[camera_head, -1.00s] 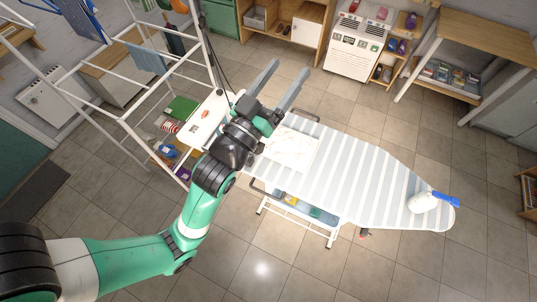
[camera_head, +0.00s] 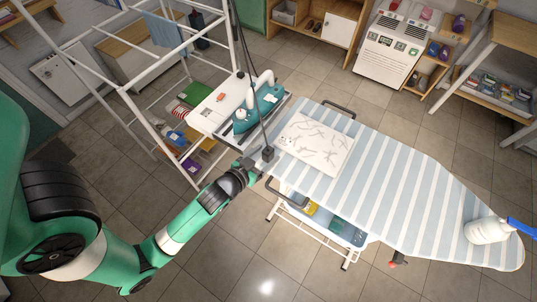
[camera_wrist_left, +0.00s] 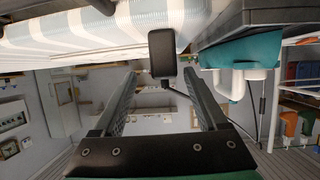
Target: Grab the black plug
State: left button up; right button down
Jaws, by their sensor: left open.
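The black plug (camera_head: 268,153) is a small dark block at the near left end of the ironing board, on the end of a dark cord. In the left wrist view the plug (camera_wrist_left: 162,54) stands just beyond my fingertips, roughly centred between them, with its cord running right. My left gripper (camera_head: 257,164) is beside the plug in the head view, its fingers partly hard to make out. In the left wrist view my left gripper (camera_wrist_left: 160,75) is open, with nothing visible between its fingers. My right gripper is not in view.
A teal iron (camera_head: 246,118) stands on the rest beside the striped ironing board (camera_head: 400,185). A patterned white cloth (camera_head: 317,145) lies on the board, and a white spray bottle (camera_head: 487,231) is at its far right. A white rack (camera_head: 130,100) stands at the left.

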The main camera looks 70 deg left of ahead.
pick_arm(q)
jog(key=shift+a+b+x, duration=0.25)
jog(key=shift+b+x, duration=0.35)
jog(key=shift+x, duration=2.4)
jog(key=shift+s, duration=0.2)
grip_shut()
